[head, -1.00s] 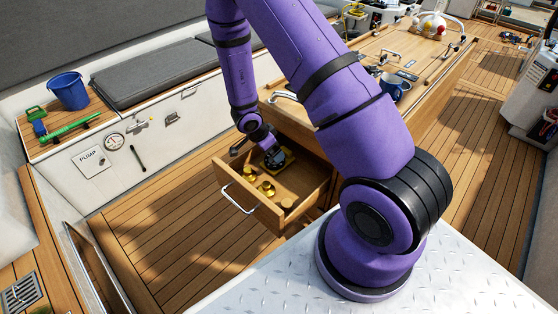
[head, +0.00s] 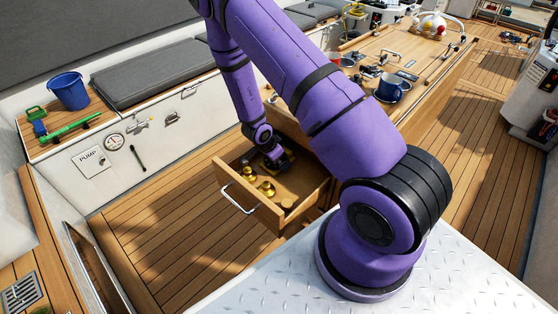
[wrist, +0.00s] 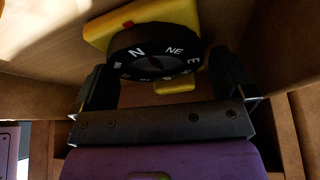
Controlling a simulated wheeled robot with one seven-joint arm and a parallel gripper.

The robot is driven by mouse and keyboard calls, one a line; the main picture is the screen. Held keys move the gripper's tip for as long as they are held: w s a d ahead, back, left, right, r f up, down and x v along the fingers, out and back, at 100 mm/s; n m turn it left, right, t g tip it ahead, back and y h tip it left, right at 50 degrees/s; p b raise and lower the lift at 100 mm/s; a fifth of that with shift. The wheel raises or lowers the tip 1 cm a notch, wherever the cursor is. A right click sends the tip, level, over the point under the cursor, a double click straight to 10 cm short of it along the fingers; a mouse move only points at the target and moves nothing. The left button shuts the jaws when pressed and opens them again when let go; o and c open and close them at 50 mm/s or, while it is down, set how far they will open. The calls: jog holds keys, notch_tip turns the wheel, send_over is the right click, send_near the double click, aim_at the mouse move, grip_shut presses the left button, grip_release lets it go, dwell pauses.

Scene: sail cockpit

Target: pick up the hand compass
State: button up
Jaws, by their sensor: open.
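The hand compass (wrist: 153,52) shows in the wrist view, with a black lettered ring on a yellow body. It lies in the open wooden drawer. My gripper (wrist: 164,68) is open, with one black finger at each side of the compass's near part. I see no clear contact between the fingers and the ring. In the head view my gripper (head: 276,160) is down inside the drawer's far part and hides most of the compass.
The drawer (head: 245,203) is pulled out of the wooden cabinet, its walls close around my gripper. Several brass pieces (head: 266,188) stand in its near part. A blue mug (head: 390,87) stands on the top above. The deck to the left is clear.

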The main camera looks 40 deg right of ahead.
jog(key=shift+c, duration=0.5)
jog(key=c, duration=0.7)
jog(key=shift+c, duration=0.2)
jog(key=shift+r, duration=0.1)
